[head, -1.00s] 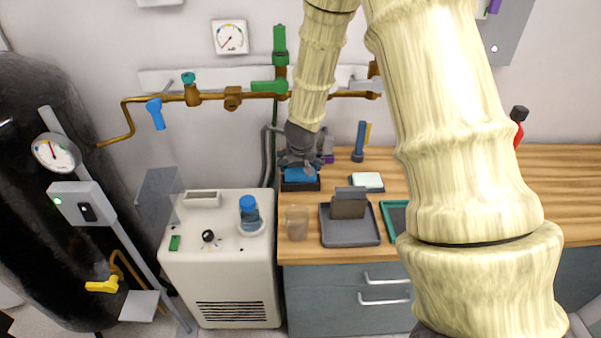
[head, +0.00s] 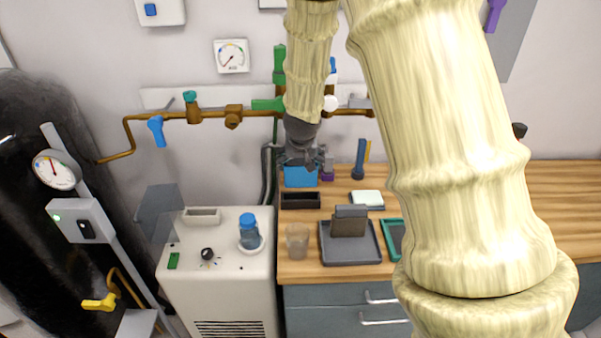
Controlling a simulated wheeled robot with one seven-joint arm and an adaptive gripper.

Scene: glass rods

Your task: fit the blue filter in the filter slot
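The blue filter (head: 300,177) is a flat blue panel, upright below my gripper (head: 301,163). My gripper is shut on its top edge, and the fingers hide part of it. The filter is clear of the black holder (head: 300,201) on the wooden counter, whose opening now shows empty. A pale rectangular slot (head: 202,216), which looks like the filter slot, is in the top of the white machine at the left of the counter. It lies to the left of and nearer than my gripper. A grey flap (head: 158,212) stands up at its left.
On the machine are a blue-capped bottle (head: 249,232) and a black knob (head: 207,254). A clear cup (head: 297,240), a grey tray (head: 350,255) with a brown panel and a blue-handled tool (head: 360,160) stand on the counter. Brown pipes (head: 150,118) run along the wall behind.

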